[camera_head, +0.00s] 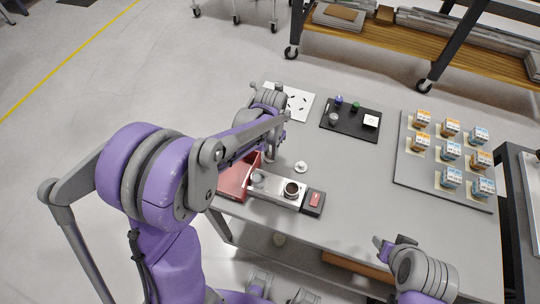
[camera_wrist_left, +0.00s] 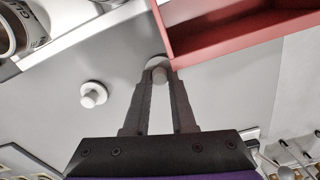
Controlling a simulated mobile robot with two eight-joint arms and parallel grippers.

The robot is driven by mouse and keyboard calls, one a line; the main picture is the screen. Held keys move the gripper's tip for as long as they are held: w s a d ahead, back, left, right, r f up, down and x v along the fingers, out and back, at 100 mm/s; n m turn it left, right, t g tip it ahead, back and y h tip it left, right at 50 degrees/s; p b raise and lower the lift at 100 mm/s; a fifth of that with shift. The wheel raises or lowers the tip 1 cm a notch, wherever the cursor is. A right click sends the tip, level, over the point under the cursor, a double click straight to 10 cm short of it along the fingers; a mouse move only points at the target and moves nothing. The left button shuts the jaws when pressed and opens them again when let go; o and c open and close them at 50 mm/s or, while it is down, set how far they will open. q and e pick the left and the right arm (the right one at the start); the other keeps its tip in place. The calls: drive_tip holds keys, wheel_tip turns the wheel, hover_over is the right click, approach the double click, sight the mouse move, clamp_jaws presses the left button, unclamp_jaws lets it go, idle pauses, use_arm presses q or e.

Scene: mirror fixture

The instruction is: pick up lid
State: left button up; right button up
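Two small white round lids with knobs show in the left wrist view. One lid (camera_wrist_left: 156,62) is at the tips of my left gripper (camera_wrist_left: 160,80), its knob between the two fingers. I cannot tell whether the fingers press on the knob. The other lid (camera_wrist_left: 93,94) lies apart on the grey table to the left; in the head view this lid (camera_head: 301,167) sits near the table's middle. In the head view my left gripper is low beside the red bin, its tips mostly hidden by my arm. My right gripper (camera_head: 384,248) is over the table's near edge, apart from the lids.
The red open bin (camera_wrist_left: 172,30) is right beside my left fingertips. A metal fixture with cups (camera_head: 272,188) and a dark box with a red top (camera_head: 314,200) stand near. A black tray (camera_head: 340,127) and a grey board with small cartons (camera_head: 412,180) lie farther off.

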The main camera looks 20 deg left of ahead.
use_arm(q)
clamp_jaws()
drive_tip(key=shift+r, duration=0.1)
